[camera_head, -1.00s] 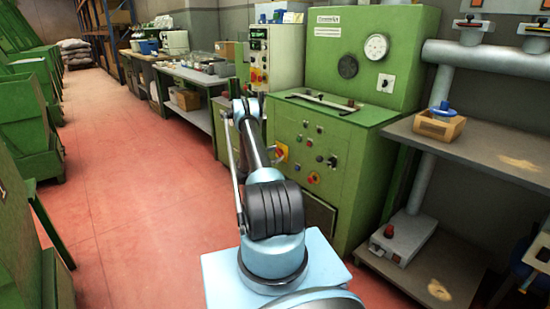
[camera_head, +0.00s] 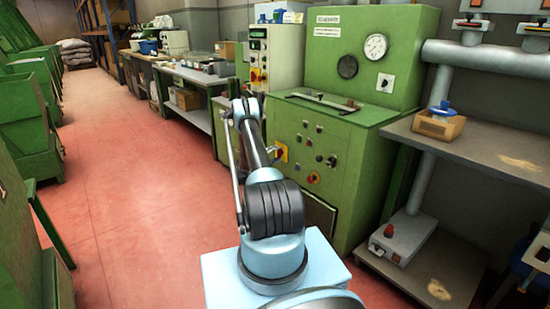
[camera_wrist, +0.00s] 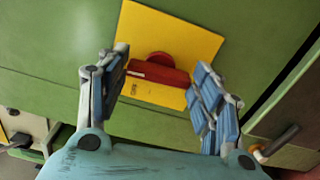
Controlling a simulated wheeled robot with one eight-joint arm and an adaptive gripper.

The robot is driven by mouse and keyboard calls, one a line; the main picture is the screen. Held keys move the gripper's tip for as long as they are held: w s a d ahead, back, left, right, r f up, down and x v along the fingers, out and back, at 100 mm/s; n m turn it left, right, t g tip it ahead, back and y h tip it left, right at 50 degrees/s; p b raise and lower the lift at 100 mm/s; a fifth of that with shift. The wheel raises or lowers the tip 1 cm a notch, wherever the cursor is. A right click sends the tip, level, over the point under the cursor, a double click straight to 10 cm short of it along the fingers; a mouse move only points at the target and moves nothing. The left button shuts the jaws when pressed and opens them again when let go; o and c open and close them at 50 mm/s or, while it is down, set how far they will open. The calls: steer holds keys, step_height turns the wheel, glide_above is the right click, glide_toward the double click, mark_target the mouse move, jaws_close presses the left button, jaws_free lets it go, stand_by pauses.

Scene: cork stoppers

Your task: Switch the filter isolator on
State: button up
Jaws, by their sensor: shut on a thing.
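The isolator has a red handle (camera_wrist: 158,73) on a square yellow plate (camera_wrist: 188,32), fixed to a green panel. In the wrist view the handle's bar lies across the picture, its right end slightly lower. My gripper (camera_wrist: 161,66) has one finger at each end of the bar and is shut on it. In the head view the yellow plate (camera_head: 283,152) shows on the front of the green machine, just right of my arm.
The green machine (camera_head: 345,190) has other knobs and buttons beside the plate. A control cabinet (camera_head: 283,50) with another red and yellow switch stands behind. A shelf (camera_head: 490,135) with a wooden box (camera_head: 440,126) is on the right.

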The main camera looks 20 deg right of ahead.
steer(key=shift+s+f+m, duration=0.1)
steer(key=shift+m, duration=0.5)
steer(key=o, duration=1.1)
steer(key=shift+f, duration=0.1)
steer(key=shift+c, duration=0.2)
steer(key=shift+a, duration=0.1)
steer(key=shift+a, duration=0.3)
steer(key=v, duration=1.1)
